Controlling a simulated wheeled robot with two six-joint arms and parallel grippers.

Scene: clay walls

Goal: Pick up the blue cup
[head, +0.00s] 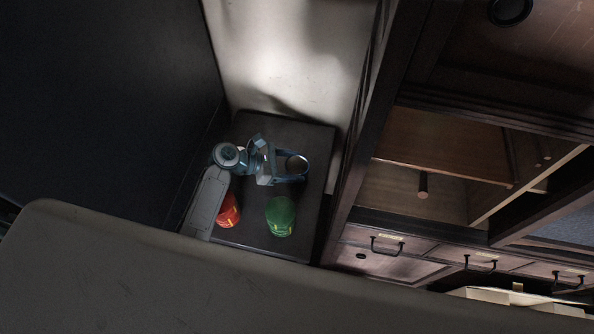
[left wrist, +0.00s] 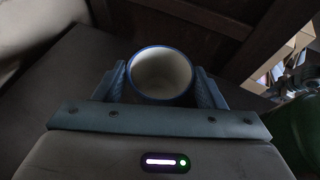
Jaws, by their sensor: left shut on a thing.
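The blue cup (left wrist: 161,74) has a blue rim and a pale inside. It stands between the two fingers of my left gripper (left wrist: 161,88) in the left wrist view, and I look down into its empty mouth. In the head view my left gripper (head: 289,168) is over the right part of the small dark table, shut on the cup (head: 297,163), whose side is mostly hidden by the fingers. I cannot tell whether the cup is lifted off the table. My right gripper is not in view.
A green cup (head: 280,217) and a red cup (head: 229,210) stand on the dark table (head: 257,240), nearer than my gripper. The green one also shows at the right of the left wrist view (left wrist: 298,135). A wooden cabinet (head: 385,235) with drawers is close on the right.

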